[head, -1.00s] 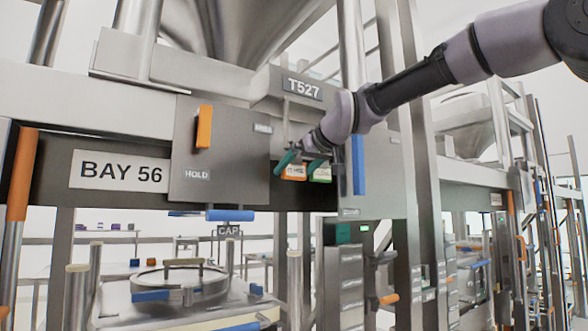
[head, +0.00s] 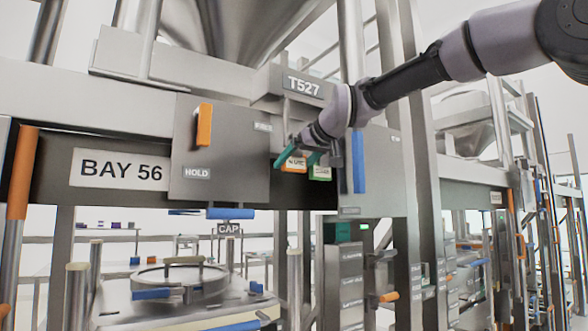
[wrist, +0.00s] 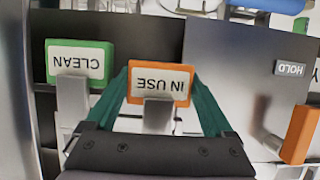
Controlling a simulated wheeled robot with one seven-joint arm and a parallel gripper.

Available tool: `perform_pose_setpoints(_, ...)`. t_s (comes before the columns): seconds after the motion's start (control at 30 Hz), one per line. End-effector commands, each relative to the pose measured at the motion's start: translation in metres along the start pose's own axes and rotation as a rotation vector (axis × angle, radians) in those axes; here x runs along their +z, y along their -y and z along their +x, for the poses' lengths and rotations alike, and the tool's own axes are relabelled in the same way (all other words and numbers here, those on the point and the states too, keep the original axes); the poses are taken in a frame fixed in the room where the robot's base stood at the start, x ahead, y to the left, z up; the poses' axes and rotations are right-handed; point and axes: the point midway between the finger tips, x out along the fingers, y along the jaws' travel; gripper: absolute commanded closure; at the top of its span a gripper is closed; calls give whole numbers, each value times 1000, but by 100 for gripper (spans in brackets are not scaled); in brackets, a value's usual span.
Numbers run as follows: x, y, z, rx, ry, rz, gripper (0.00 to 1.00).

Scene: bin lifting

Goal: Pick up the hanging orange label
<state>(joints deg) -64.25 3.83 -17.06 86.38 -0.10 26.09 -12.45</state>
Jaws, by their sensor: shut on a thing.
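The orange-framed label (head: 296,164) has a white face and hangs in front of the dark panel, under the T527 plate. In the wrist view the label (wrist: 160,82) reads "IN USE", upside down, with a grey metal piece in front of its lower part. My gripper (head: 298,155) has teal fingers, one on each side of the label. In the wrist view my gripper (wrist: 160,88) is shut on the label's side edges. A green-framed label (head: 320,173) hangs just right of it; it reads "CLEAN" in the wrist view (wrist: 80,63).
A grey HOLD panel (head: 220,150) with an orange handle (head: 204,126) stands left of the labels. A blue vertical bar (head: 358,163) is close on the right. The T527 plate (head: 303,87) and hopper are above. A metal post (head: 415,200) stands farther right.

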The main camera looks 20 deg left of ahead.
Motion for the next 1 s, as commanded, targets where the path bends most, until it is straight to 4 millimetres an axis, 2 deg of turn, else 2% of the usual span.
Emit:
perform_pose_setpoints(0.27,20,0,-49,-2,-3,0,57)
perform_pose_setpoints(0.5,45,-1,-109,0,-3,1,57)
perform_pose_setpoints(0.63,56,0,-136,0,-2,1,57)
perform_pose_setpoints(0.8,66,0,-157,-1,-1,0,57)
perform_pose_setpoints(1.0,66,0,-167,0,0,0,57)
